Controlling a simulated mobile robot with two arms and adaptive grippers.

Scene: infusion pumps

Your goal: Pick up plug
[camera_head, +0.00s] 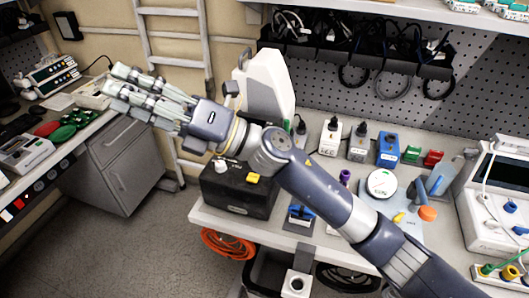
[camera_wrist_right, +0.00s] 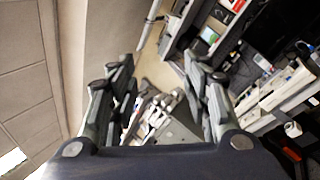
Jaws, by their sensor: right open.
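My right gripper (camera_head: 116,82) is raised above the gap between the left bench and the middle bench, pointing left. Its fingers are open and empty, and they also show apart in the right wrist view (camera_wrist_right: 158,66). No thing can be told for certain as the plug. Block-like items with cords stand on the middle bench behind my right arm: a white one (camera_head: 331,137), a grey one (camera_head: 358,146) and a blue one (camera_head: 388,150). The gripper is far to the left of them and touches none. My left gripper is not seen.
A black box (camera_head: 238,193) and a white panel-like thing (camera_head: 264,85) stand at the middle bench's left end. Dark cables hang from a rack (camera_head: 355,50) on the pegboard. A ladder (camera_head: 178,60) leans behind the gripper. A pump-like device (camera_head: 495,195) stands right. The floor (camera_head: 140,245) is clear.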

